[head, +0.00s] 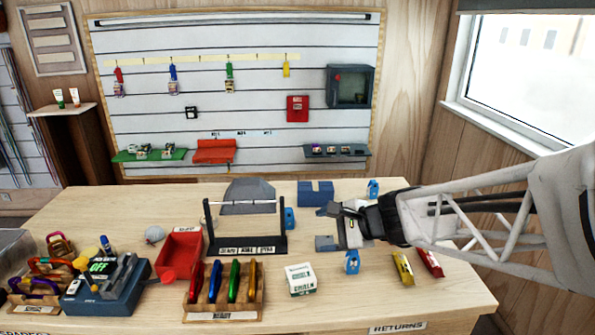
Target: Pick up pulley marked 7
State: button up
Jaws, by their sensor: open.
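Three small blue pulley-like pieces stand on the wooden table: one (289,218) just left of my gripper, one (352,262) in front of it, and one (373,188) behind it. Their marks are too small to read, so I cannot tell which is number 7. My gripper (328,227) points left above the right-middle of the table. Its jaws are apart, with nothing seen between them. I cannot tell its exact height over the table.
A dark rack with a bar (246,244) stands left of my gripper. A blue notched block (316,193) is behind. A chalk box (300,279), a wooden holder with carabiners (224,312) and a red bin (180,256) are nearer. Yellow (402,268) and red (430,262) packets lie right.

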jog(key=w+d+f+m+t+h, duration=0.1)
jog(key=w+d+f+m+t, duration=0.2)
jog(key=w+d+f+m, duration=0.1)
jog(key=w+d+f+m+t+h, duration=0.2)
jog(key=w+d+f+m+t, duration=0.2)
jog(key=w+m, duration=0.4)
jog(key=w+d+f+m+t+h, duration=0.2)
jog(key=w+d+f+m+t, duration=0.2)
jog(key=w+d+m, duration=0.2)
jog(key=shift+w+d+f+m, duration=0.25)
jog(key=shift+d+m, duration=0.1)
jog(key=shift+m, duration=0.25)
jog(key=shift+w, duration=0.1)
jog(key=shift+x, duration=1.2)
jog(key=shift+w, duration=0.1)
jog(key=shift+x, duration=2.5)
jog(key=shift+a, duration=0.15)
